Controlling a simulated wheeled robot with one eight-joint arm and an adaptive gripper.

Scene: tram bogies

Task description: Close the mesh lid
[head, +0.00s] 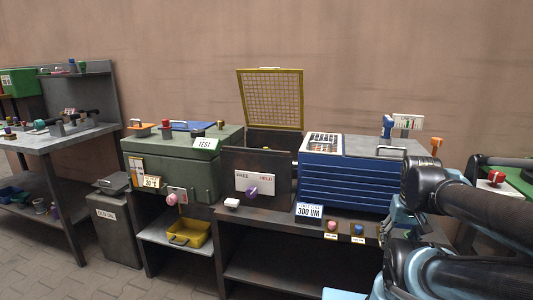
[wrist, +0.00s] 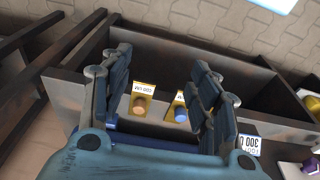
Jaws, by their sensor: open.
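The mesh lid (head: 271,98) has a yellow frame and stands raised, nearly upright, at the back of a dark open box (head: 258,162) in the head view. The box front carries a "FREE / HELD" label (head: 254,183) and a purple knob (head: 252,191). The lid is not in the wrist view. My gripper (wrist: 164,92) is open and empty in the wrist view, with its two fingers apart above the bench front. An orange knob (wrist: 140,104) and a blue knob (wrist: 181,112) show between the fingers. My gripper is well to the right of the lid and apart from it.
A blue ribbed unit (head: 343,180) stands right of the box, between it and my arm. A green cabinet (head: 172,163) with a "TEST" card stands at its left. A "300 UM" sign (head: 309,211) stands at the bench front. The space above the box is clear.

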